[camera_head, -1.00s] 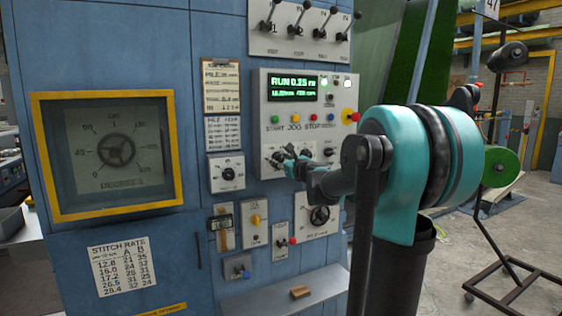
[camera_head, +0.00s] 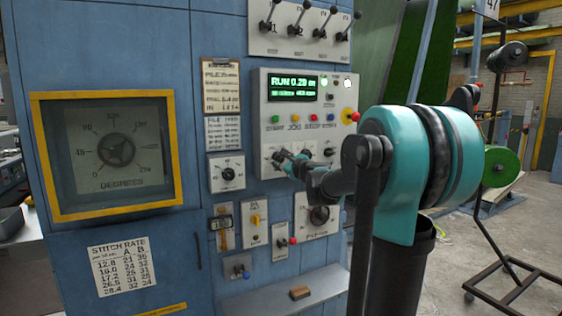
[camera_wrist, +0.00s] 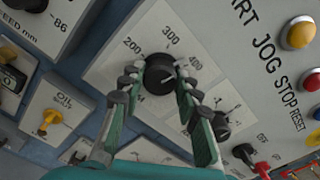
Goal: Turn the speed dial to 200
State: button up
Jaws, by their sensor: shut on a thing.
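The speed dial is a black round knob (camera_wrist: 160,80) on a pale plate marked 200, 300 and 400 in the wrist view. The 200 mark (camera_wrist: 133,44) is at the knob's upper left. My gripper (camera_wrist: 158,70) has one finger on each side of the knob and is shut on it. The knob's pointer is not clear enough to read. In the camera_head view my gripper (camera_head: 284,158) is at the control panel and covers most of the dial. The green display (camera_head: 294,88) there reads RUN with about 0.29.
A smaller black knob (camera_wrist: 220,124) sits close by the right finger. Round coloured buttons, with a yellow one (camera_wrist: 298,35), line the panel. A yellow-framed degrees gauge (camera_head: 37,140) is at the left. A narrow shelf (camera_head: 270,302) with a brown block lies below.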

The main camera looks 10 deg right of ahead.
jog(key=n, duration=0.4)
jog(key=shift+n, duration=0.4)
jog(key=n, duration=1)
jog(key=shift+n, duration=0.4)
jog(key=n, duration=0.4)
jog(key=shift+n, duration=0.3)
jog(key=o, duration=1.2)
jog(key=shift+c, duration=0.2)
jog(key=shift+s, duration=0.1)
